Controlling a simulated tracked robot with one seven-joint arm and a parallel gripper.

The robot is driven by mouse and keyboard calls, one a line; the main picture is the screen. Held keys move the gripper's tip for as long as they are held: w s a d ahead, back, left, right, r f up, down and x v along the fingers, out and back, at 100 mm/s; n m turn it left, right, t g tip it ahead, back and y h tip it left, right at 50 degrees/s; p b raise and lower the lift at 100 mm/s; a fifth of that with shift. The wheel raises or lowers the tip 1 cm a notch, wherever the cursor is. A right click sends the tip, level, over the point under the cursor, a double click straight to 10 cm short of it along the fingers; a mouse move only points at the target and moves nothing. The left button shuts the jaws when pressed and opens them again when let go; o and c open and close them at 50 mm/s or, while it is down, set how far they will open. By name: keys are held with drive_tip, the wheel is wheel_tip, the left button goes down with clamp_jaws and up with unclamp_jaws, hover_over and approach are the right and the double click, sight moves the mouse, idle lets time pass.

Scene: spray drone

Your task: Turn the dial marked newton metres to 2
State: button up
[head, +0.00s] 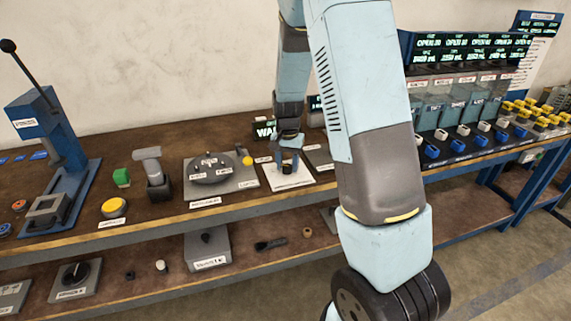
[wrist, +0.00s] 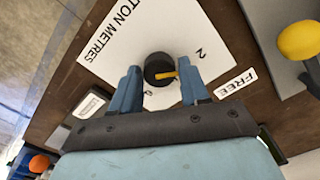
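The dial (wrist: 158,69) is a round black knob with a yellow pointer, on a white plate (wrist: 120,50) lettered "TON METRES". In the wrist view the pointer points right and slightly up, below the printed 2. Another number, partly hidden, shows just below the knob. My gripper (wrist: 157,80) has its two blue fingers apart, one on each side of the knob. I cannot tell whether they touch it. In the head view the white plate (head: 290,180) lies on the bench top, with my gripper (head: 289,165) over it and the dial between the fingers.
A grey plate with a round disc (head: 212,168) and a yellow ball (head: 248,160) stands left of the dial plate. A "FREE" label (wrist: 236,82) lies beside the plate. A yellow button (head: 114,208) and a blue lever press (head: 60,170) are farther left.

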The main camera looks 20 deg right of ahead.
sight(287, 166)
drive_tip(key=c, duration=0.7)
drive_tip(key=shift+n, duration=0.3)
drive_tip(key=o, duration=1.1)
drive_tip(key=shift+c, duration=0.2)
drive_tip(key=shift+r, duration=0.1)
wheel_tip(287, 166, up, 14)
drive_tip(key=shift+f, duration=0.2)
